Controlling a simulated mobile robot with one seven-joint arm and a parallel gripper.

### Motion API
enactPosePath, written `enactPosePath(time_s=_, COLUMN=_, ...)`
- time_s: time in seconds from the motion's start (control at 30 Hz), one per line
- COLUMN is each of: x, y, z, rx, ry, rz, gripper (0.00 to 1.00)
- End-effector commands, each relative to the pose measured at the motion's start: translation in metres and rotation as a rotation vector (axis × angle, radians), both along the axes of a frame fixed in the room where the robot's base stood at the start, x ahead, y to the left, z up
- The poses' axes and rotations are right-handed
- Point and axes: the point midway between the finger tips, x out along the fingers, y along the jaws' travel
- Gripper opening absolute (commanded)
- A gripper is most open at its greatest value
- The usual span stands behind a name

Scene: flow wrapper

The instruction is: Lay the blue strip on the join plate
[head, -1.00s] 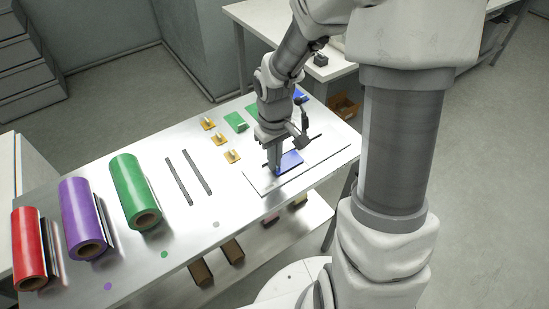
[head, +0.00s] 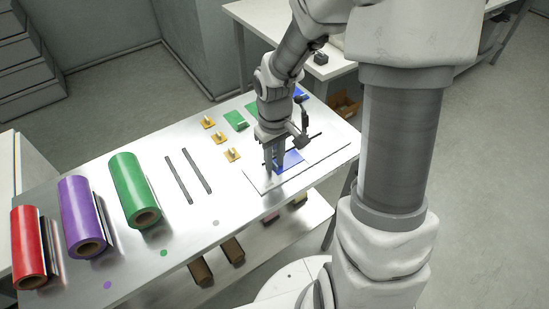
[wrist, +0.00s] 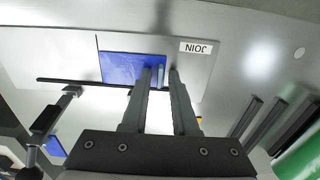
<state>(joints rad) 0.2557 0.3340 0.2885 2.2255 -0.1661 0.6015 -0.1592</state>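The blue strip (head: 293,158) lies flat on the pale join plate (head: 325,151) near the right end of the table. In the wrist view the strip (wrist: 120,66) rests on the plate (wrist: 196,72), beside the JOIN label. My gripper (head: 275,168) is over the strip's left end in the head view. In the wrist view my gripper (wrist: 161,74) has its fingers apart, with a small upright blue-grey tab between them and gaps beside it. The fingers hide part of the strip.
Two dark bars (head: 196,171) lie mid-table. Several yellow pieces (head: 219,138) and a green sheet (head: 236,120) lie behind. A thin dark rod crosses the join plate.

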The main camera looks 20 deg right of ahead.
Motion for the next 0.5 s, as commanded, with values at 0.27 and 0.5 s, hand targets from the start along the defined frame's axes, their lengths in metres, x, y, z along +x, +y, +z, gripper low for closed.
enactPosePath(time_s=0.27, x=0.000, y=0.000, z=0.000, rx=0.000, ry=0.000, rz=0.000, gripper=0.40)
enactPosePath(time_s=0.5, x=0.001, y=0.000, z=0.016, rx=-0.001, ry=-0.003, rz=0.000, gripper=0.40)
